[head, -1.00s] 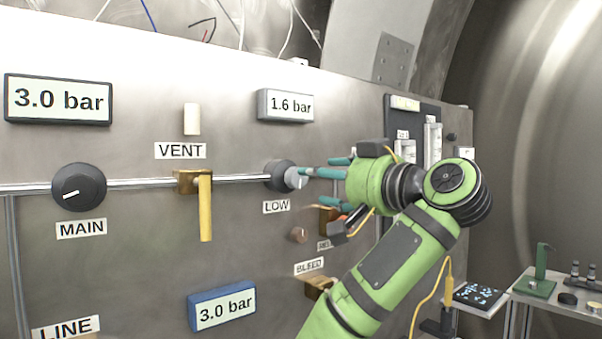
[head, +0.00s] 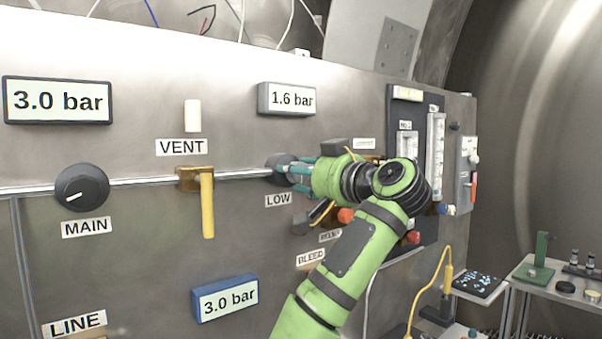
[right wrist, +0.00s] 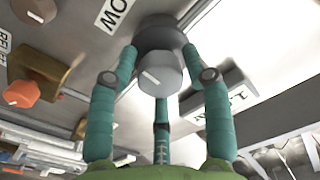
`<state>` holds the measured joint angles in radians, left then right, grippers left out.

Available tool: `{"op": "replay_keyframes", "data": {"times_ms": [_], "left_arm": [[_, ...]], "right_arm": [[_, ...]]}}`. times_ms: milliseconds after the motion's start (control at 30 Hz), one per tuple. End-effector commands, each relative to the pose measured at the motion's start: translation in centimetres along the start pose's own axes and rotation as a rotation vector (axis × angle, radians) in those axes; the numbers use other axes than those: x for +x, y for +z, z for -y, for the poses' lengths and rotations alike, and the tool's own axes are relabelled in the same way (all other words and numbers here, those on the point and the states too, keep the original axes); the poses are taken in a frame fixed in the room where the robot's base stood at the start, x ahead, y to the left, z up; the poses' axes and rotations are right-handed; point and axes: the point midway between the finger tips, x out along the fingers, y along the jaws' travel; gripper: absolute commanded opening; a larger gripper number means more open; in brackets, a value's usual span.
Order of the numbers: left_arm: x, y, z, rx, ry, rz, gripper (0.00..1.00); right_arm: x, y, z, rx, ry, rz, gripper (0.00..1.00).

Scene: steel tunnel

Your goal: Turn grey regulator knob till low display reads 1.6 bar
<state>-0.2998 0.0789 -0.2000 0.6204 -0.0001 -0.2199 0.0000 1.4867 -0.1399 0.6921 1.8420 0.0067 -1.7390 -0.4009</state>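The grey regulator knob (right wrist: 160,72) with a white pointer line sits on a dark round base above the LOW label (head: 279,200). In the head view my fingers mostly cover it. The low display (head: 287,99) reads 1.6 bar. My right gripper (head: 294,172) has its teal fingers spread around the knob. In the right wrist view (right wrist: 160,62) the fingers stand either side of the knob, with slim gaps visible between them and it; the third finger's contact cannot be told. My left gripper is not in view.
The MAIN knob (head: 82,187) and yellow VENT lever (head: 208,205) are to the left. The upper left display (head: 57,100) and blue display (head: 225,298) read 3.0 bar. An orange knob (right wrist: 21,93) is close to the right gripper. A side table (head: 540,283) stands at right.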

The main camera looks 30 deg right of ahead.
Motion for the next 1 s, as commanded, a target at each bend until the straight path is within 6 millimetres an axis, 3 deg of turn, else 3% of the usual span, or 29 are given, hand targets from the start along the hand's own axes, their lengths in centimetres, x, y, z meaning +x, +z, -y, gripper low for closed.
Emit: {"op": "replay_keyframes", "data": {"times_ms": [33,67,667,700,733,767,1000], "left_arm": [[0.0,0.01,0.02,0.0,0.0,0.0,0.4],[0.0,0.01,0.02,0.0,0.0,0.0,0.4],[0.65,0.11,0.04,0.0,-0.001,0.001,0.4],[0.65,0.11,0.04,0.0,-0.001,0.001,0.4],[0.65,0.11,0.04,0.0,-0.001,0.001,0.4],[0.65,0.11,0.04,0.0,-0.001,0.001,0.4],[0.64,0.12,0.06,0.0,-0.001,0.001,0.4]], "right_arm": [[-0.02,-0.01,-0.01,0.0,0.0,0.0,0.16],[-0.01,0.0,-0.01,0.0,0.0,0.0,0.07],[0.03,0.1,-0.02,0.062,0.0,0.003,0.07],[0.03,0.1,-0.02,0.062,0.0,0.003,0.48],[0.03,0.1,-0.02,0.062,0.0,0.003,0.6],[0.03,0.09,-0.02,0.062,0.0,0.003,0.64],[0.0,0.04,-0.01,0.061,0.0,0.001,0.64]]}}
